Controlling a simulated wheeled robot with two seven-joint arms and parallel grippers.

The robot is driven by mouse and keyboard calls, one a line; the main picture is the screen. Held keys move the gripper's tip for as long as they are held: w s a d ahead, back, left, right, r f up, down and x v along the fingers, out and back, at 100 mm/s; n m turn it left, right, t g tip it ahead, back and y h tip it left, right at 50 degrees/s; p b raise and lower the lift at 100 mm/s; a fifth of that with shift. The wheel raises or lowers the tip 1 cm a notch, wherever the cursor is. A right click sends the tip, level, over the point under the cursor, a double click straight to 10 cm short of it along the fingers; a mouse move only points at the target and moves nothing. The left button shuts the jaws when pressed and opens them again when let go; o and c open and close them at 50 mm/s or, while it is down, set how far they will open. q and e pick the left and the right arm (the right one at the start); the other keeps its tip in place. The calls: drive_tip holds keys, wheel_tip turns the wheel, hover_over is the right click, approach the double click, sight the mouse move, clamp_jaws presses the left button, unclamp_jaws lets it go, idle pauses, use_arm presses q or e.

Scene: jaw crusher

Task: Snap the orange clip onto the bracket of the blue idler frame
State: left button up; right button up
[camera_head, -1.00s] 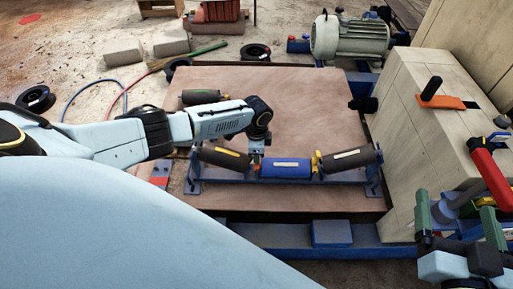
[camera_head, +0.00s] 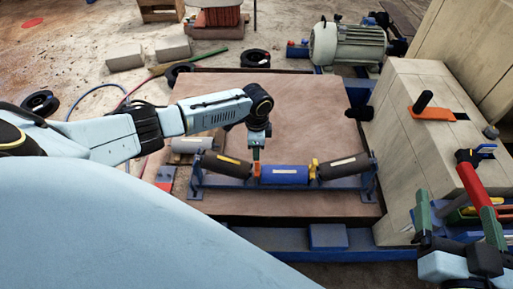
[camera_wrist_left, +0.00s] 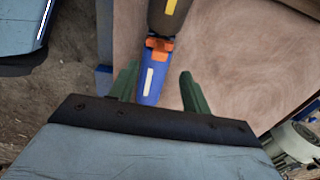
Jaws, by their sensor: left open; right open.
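The orange clip (camera_head: 256,169) sits at the joint between the left dark roller and the blue middle roller of the blue idler frame (camera_head: 225,183). In the left wrist view the clip (camera_wrist_left: 158,44) lies across this joint, at the bracket; I cannot tell whether it is fully snapped on. My left gripper (camera_head: 257,153) is above the clip, pointing down. Its green fingers are open and empty in the left wrist view (camera_wrist_left: 158,82), with the clip beyond their tips. My right gripper (camera_head: 458,220) is open at the lower right, away from the frame.
A yellow piece (camera_head: 314,168) stands at the other roller joint. A pale block (camera_head: 405,150) with an orange plate (camera_head: 432,113) stands on the right. A red-handled tool (camera_head: 476,185) is near my right gripper. The wooden board (camera_head: 310,110) behind the frame is mostly clear.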

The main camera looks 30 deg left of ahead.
use_arm(q)
wheel_tip(320, 180, up, 5)
drive_tip(key=shift+f+p, duration=0.15)
drive_tip(key=shift+p, duration=0.6)
